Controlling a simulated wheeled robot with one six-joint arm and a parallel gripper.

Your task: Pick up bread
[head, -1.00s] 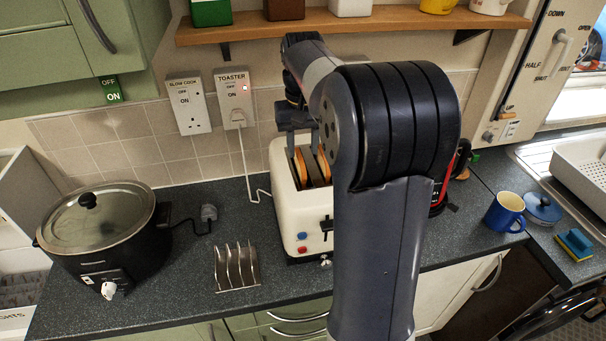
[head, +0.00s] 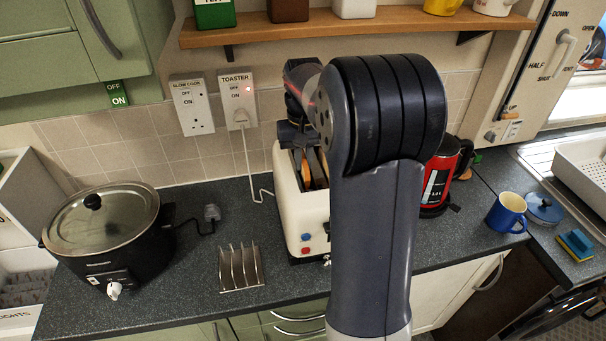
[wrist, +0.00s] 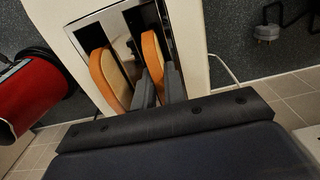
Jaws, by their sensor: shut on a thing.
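The cream toaster (head: 287,203) stands on the counter with bread in its slots; it also shows in the wrist view (wrist: 190,35). In the wrist view one bread slice (wrist: 106,76) sits in the left slot and another slice (wrist: 151,54) is in the right slot. My gripper (wrist: 160,84) reaches down into the right slot, its two dark fingers shut on the right slice. In the head view my gripper (head: 298,138) is over the toaster's top, and my arm hides the toaster's right side. Some bread (head: 305,172) shows there in a slot.
A metal toast rack (head: 240,268) stands in front and left of the toaster. A slow cooker (head: 105,235) is at the left. A red kettle (head: 440,180) and blue mug (head: 507,213) stand right. A shelf (head: 350,25) runs above. The toaster's cord (head: 246,165) rises to the wall.

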